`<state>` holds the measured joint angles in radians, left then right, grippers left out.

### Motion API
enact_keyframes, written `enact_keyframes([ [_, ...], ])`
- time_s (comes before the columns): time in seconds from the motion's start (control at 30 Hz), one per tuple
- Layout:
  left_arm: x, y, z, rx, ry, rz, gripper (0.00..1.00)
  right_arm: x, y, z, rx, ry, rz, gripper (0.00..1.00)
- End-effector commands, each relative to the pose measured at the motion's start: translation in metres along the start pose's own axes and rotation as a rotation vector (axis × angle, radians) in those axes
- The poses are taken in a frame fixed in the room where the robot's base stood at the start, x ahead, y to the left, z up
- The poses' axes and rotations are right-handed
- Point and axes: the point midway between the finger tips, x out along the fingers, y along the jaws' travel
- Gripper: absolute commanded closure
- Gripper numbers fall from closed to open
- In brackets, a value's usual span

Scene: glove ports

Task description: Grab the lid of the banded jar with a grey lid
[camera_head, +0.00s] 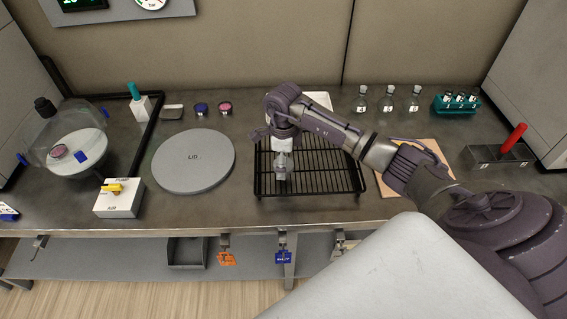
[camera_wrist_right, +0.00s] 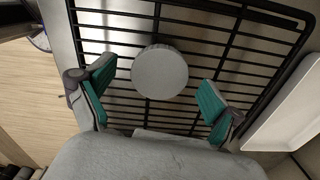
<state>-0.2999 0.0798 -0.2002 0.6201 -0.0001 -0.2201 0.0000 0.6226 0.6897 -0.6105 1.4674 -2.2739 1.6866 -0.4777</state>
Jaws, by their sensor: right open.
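A round, plain grey lid (camera_wrist_right: 160,72) shows from above in the right wrist view, over the black wire rack (camera_wrist_right: 262,38). The jar body and any band on it are hidden beneath the lid. My right gripper (camera_wrist_right: 157,92) is open, with one teal-padded finger on each side of the lid and a visible gap to both. In the head view my right gripper (camera_head: 283,168) points down over the rack (camera_head: 335,188), and my arm hides much of what is under it. My left gripper is not in view.
A white box with a yellow handle (camera_head: 118,198) and a clear vessel (camera_head: 70,135) stand further left. Small flasks (camera_head: 388,100) and a teal tube rack (camera_head: 457,103) stand at the back right. A white tray (camera_wrist_right: 290,112) adjoins the rack.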

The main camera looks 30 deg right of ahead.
Motion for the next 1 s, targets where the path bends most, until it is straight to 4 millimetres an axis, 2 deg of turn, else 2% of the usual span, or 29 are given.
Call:
enact_keyframes([
  [0.1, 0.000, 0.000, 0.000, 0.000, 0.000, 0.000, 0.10, 0.000, 0.000, 0.000, 0.000, 0.000, 0.000, 0.10],
  [0.37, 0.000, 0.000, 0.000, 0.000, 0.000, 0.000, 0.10, 0.000, 0.000, 0.000, 0.000, 0.000, 0.000, 0.52],
  [0.77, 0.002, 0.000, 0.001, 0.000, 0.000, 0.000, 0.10, -0.003, -0.001, 0.000, 0.001, -0.001, -0.002, 0.53],
  [0.87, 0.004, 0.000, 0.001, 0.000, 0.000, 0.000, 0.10, -0.009, -0.001, 0.000, 0.001, 0.000, -0.002, 0.53],
  [1.0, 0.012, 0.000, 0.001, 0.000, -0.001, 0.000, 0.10, -0.029, -0.002, 0.000, 0.000, -0.002, -0.005, 0.53],
])
